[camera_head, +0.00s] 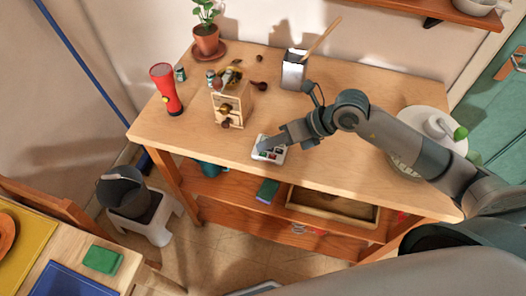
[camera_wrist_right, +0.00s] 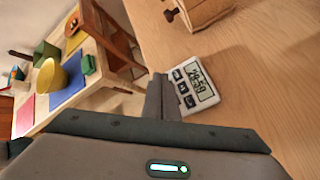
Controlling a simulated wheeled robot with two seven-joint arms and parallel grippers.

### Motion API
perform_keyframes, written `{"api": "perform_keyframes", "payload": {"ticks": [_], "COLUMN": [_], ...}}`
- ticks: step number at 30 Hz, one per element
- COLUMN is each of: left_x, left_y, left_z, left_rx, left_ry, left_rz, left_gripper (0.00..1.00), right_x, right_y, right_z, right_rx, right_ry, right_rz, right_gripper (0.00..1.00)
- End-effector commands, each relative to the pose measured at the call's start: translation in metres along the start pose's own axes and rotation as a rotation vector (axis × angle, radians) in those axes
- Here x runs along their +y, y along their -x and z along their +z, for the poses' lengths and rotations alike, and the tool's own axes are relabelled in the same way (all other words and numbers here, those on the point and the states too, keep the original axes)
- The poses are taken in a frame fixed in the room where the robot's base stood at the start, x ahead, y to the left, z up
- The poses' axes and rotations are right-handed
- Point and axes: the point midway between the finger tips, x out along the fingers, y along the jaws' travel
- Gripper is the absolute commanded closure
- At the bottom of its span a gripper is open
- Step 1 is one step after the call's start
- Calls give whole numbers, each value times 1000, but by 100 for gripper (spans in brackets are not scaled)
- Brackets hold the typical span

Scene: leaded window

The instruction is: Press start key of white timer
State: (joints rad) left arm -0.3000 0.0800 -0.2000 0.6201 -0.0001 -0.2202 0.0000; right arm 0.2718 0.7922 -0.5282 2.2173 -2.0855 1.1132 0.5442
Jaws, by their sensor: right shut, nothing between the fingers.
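The white timer (camera_head: 277,155) lies near the front edge of the wooden table in the head view. My right gripper (camera_head: 264,146) reaches in from the right, with its fingertips over or on the timer, covering part of it. In the right wrist view the timer (camera_wrist_right: 200,88) shows a display with dark digits and several dark keys beside it. The right gripper (camera_wrist_right: 163,92) is shut and empty there, its tips next to the keys. I cannot tell whether they touch a key. My left gripper is not in view.
On the table (camera_head: 345,165), a wooden box with small drawers (camera_head: 232,105) stands behind the timer. A red flashlight (camera_head: 166,90), a potted plant (camera_head: 207,40), a metal holder (camera_head: 293,72) and a white round dish (camera_head: 420,120) stand around. The table's middle is clear.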

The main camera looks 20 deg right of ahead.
Motion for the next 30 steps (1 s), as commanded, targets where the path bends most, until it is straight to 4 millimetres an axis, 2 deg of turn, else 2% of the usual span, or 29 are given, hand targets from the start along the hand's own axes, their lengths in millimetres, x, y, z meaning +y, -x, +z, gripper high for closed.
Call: {"api": "perform_keyframes", "payload": {"ticks": [17,30], "left_x": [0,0], "left_y": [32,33], "left_z": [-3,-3], "left_rx": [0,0], "left_ry": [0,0], "left_rz": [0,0], "left_gripper": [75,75], "right_x": [23,25], "right_y": [32,34], "right_z": [24,25], "right_rx": [-1,-1], "right_ry": [1,0], "right_rz": [0,0], "right_gripper": [100,100]}}
